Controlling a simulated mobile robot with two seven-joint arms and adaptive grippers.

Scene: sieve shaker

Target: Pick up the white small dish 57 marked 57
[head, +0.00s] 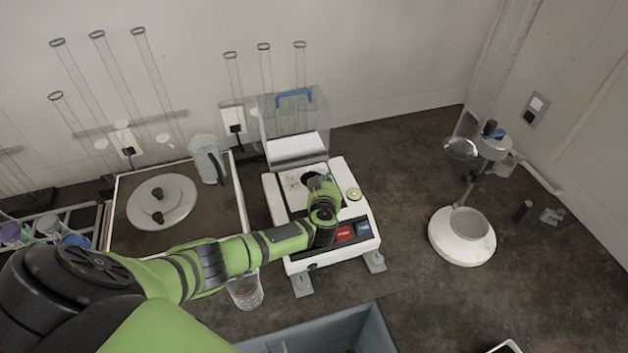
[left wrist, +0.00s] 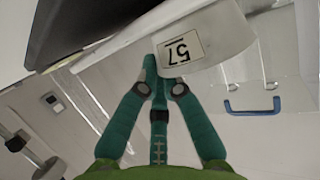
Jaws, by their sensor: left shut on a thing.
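The white small dish 57 (left wrist: 210,45) shows at the top of the left wrist view, its label reading 57 upside down. My left gripper (left wrist: 158,65) is shut on its edge, with the fingertips beside the label. In the head view my left gripper (head: 318,183) is over the top of the white shaker machine (head: 277,204). The dish cannot be made out clearly there, since my gripper and wrist cover that spot. Whether the dish touches the machine cannot be told. My right gripper is not in view.
A clear lid with a blue handle (head: 294,93) stands open behind the machine. A glass beaker (head: 245,290) stands at its front left and a grey-blue bin (head: 372,325) in front. A white-based stand (head: 462,250) is at the right, with free counter between.

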